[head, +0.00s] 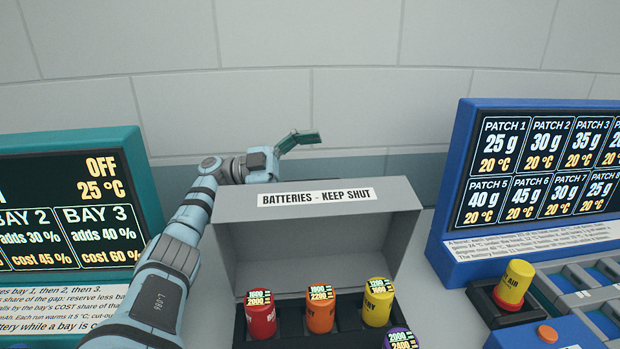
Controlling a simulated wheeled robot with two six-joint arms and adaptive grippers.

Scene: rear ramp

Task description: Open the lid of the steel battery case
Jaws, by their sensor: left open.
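The grey steel battery case has its lid (310,245) raised, standing up at the back with its hollow inside facing me. A label on the lid's top edge reads "BATTERIES - KEEP SHUT". Below it the dark battery tray (291,325) is uncovered. A red battery (261,320), an orange battery (320,316), a yellow battery (377,310) and a purple battery (399,340) show there. The case's front is cut off by the picture's bottom edge. My left gripper (302,138) is open and empty, above and behind the lid, apart from it. My right gripper is out of view.
A teal-framed display panel (75,215) stands at the left, behind my left arm. A blue-framed patch display (545,175) stands at the right, with a yellow battery (514,284) in a dark holder before it. A tiled wall (400,70) closes off the back.

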